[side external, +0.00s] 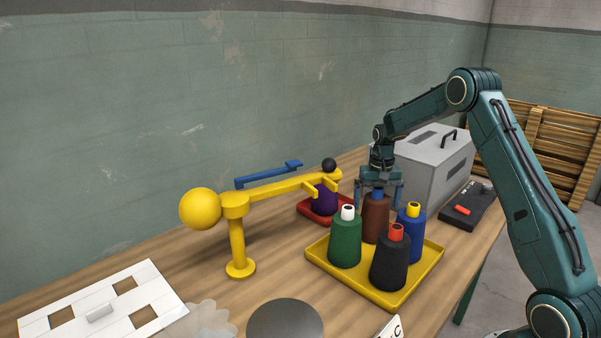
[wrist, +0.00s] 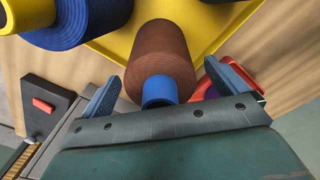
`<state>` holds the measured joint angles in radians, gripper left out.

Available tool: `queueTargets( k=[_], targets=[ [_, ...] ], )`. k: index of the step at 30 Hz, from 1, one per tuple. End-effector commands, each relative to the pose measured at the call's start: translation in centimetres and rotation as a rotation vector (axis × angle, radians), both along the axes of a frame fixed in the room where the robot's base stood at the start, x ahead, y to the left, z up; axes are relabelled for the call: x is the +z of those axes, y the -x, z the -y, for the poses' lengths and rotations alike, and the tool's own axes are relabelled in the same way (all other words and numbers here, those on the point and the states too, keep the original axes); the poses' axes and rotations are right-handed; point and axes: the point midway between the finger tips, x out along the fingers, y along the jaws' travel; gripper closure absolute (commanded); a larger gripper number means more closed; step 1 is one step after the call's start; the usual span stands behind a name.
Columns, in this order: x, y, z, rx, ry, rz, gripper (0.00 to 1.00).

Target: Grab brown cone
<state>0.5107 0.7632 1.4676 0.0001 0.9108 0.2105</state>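The brown cone (side external: 376,222) stands upright at the back of the yellow tray (side external: 318,258), among green (side external: 345,243), black (side external: 388,267) and blue (side external: 411,230) cones. My gripper (side external: 378,203) is above it, pointing down, with one finger at each side of the cone's upper part. In the wrist view the brown cone (wrist: 160,50) with its blue tip (wrist: 159,91) shows between the two fingers of my gripper (wrist: 160,72). Gaps show between the fingers and the cone, so the gripper is open.
A purple cone (side external: 323,201) sits on a red tray (side external: 305,209) under a yellow arm on a post (side external: 238,245). A grey box (side external: 430,170) and a black device (side external: 474,207) stand right of the gripper. A white panel (side external: 90,297) lies at the front left.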

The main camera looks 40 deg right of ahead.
Motion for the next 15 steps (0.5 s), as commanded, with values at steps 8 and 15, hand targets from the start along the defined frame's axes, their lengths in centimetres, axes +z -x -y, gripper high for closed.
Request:
queueTargets(
  k=[8, 15],
  targets=[
    [0.02, -0.01, 0.01, 0.0, 0.0, 0.0, 0.55],
    [0.15, -0.06, 0.04, 0.0, 0.001, 0.003, 0.89]
  ],
)
